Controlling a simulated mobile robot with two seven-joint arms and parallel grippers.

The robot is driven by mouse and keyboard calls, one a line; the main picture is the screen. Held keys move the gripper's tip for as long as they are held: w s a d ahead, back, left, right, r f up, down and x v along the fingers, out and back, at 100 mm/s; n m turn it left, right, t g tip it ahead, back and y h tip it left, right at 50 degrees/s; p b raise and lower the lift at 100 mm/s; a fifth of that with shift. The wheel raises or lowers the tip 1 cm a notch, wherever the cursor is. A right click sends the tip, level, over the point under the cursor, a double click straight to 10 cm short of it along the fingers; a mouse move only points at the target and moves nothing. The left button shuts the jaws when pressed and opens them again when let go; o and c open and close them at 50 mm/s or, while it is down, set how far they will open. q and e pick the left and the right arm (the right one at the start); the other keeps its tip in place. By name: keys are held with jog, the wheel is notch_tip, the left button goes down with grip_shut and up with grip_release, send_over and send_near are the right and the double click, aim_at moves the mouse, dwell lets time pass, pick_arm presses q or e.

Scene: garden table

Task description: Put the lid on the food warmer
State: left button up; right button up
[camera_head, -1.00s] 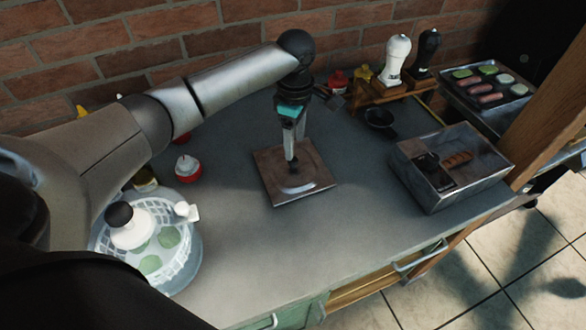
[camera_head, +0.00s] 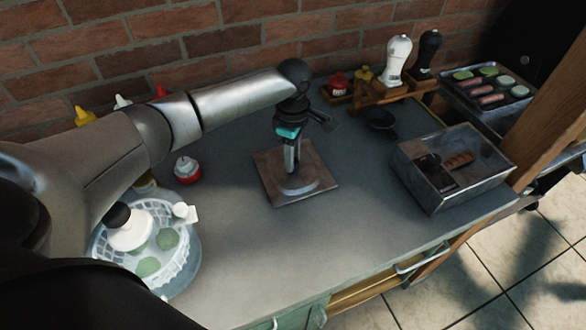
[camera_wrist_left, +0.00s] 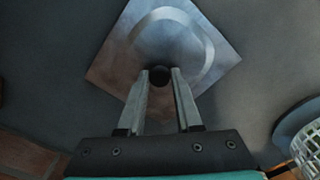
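The lid (camera_head: 270,172), a square metal plate with a raised round ring and a small dark knob, lies flat on the grey counter. It also shows in the left wrist view (camera_wrist_left: 125,62), with the dark knob (camera_wrist_left: 159,76) near its middle. My left gripper (camera_head: 290,170) points down over the lid. In the left wrist view its fingers (camera_wrist_left: 159,72) stand apart, one on each side of the knob; contact is not clear. The food warmer (camera_head: 433,198), an open metal box with food inside, stands to the right of the lid. My right gripper is not in view.
A salad spinner (camera_head: 185,272) stands at the front left, and a red-and-white container (camera_head: 187,170) stands behind it. The counter between lid and warmer is clear.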

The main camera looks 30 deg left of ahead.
pick_arm(q)
grip_shut()
dwell(0.4)
jog(key=shift+r, duration=0.15)
notch_tip(320, 180, up, 20)
jog(key=p, duration=0.3)
jog(key=s+d+f+m+b, duration=0.4)
jog(key=s+f+m+b, duration=0.15)
jog(key=m, duration=0.35)
jog(key=s+d+f+m+b, duration=0.3)
jog(key=s+f+m+b, duration=0.1)
jog(key=s+m, duration=0.4)
notch_tip(320, 180, up, 8)
jog(key=f+m+p, duration=0.1)
jog(key=m+p, duration=0.1)
jog(key=p, duration=0.7)
notch_tip(320, 180, down, 7)
jog(key=b, duration=0.8)
jog(key=shift+w+f+b, duration=0.2)
jog(key=shift+w+b, duration=0.15)
jog(key=shift+b, duration=0.05)
